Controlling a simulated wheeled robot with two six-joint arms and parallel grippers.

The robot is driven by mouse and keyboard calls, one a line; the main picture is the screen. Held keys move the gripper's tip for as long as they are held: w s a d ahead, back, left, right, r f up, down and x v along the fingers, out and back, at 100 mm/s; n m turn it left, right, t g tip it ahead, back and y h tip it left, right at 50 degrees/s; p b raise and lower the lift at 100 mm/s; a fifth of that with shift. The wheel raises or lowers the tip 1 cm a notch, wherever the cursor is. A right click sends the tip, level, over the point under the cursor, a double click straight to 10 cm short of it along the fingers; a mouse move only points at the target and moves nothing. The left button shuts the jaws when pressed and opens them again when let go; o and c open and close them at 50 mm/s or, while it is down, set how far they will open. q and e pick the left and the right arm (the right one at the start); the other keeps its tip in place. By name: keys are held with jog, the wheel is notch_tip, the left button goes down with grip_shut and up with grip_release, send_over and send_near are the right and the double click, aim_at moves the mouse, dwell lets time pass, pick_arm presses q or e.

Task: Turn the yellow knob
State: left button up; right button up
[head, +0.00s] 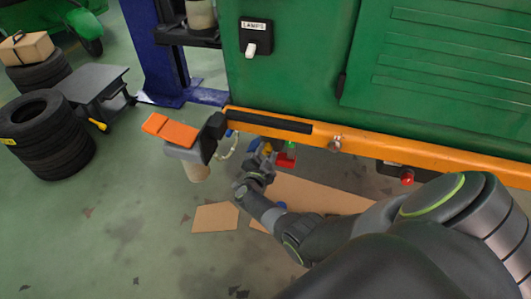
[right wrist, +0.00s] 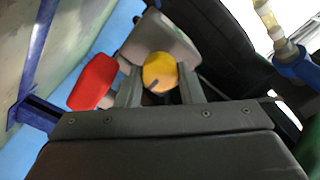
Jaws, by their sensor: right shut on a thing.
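The yellow knob (right wrist: 158,72) is round with a dark mark near its lower edge. It sits between the two fingers of my right gripper (right wrist: 160,88) in the right wrist view, in front of a grey body (right wrist: 155,38). My right gripper is shut on the knob. In the head view my right gripper (head: 262,163) is under the orange beam (head: 400,147), and only a little of the knob (head: 266,148) shows past it. My left gripper is not in view.
A red part (right wrist: 93,82) is close left of the knob; it also shows in the head view (head: 287,160). A green vehicle body (head: 290,85) stands above the beam. An orange-topped jack or stand (head: 171,130) is to the left. Cardboard (head: 320,195) lies below; tyres (head: 50,135) stand far left.

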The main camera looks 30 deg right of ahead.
jog(key=o, duration=1)
jog(key=shift+a, duration=0.1)
jog(key=shift+s+a, duration=0.2)
pick_arm(q)
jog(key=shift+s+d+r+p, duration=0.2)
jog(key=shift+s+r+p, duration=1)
jog(key=shift+p, duration=1.05)
pick_arm(e)
jog(key=v, duration=1.6)
jog(key=shift+s+a, duration=0.3)
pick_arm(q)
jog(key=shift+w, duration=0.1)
